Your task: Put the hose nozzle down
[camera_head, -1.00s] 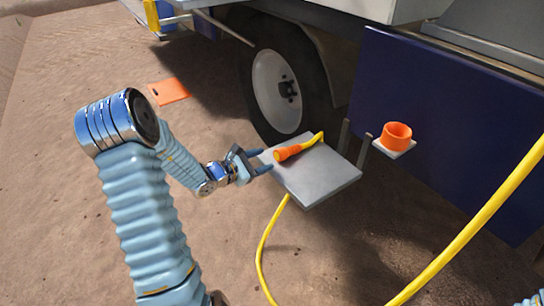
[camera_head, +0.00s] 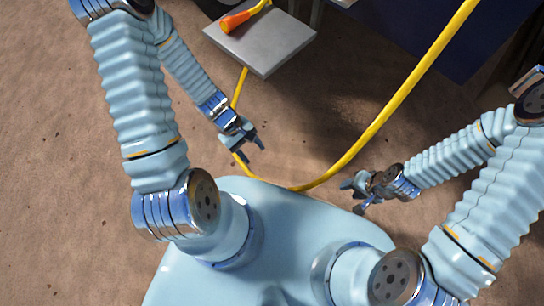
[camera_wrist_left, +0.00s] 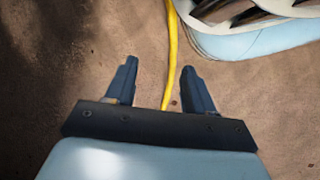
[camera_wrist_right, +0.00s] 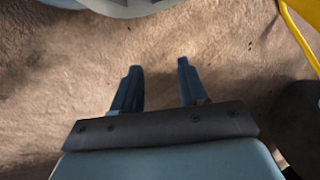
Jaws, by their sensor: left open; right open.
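The orange hose nozzle (camera_head: 235,22) lies on the grey platform (camera_head: 262,47) at the top of the head view, its yellow hose (camera_head: 405,92) joined to its far end. My left gripper (camera_head: 256,146) is open and empty, below the platform in the picture and apart from the nozzle. In the left wrist view its fingers (camera_wrist_left: 155,85) are spread, with the hose showing between and beyond them. My right gripper (camera_head: 354,196) is open and empty, near my base. Its spread fingers (camera_wrist_right: 158,88) also show in the right wrist view, over bare ground.
The yellow hose loops across the ground in front of my base, passing near both grippers. A dark blue panel (camera_head: 440,40) stands at the top right. The brown ground at the left is clear.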

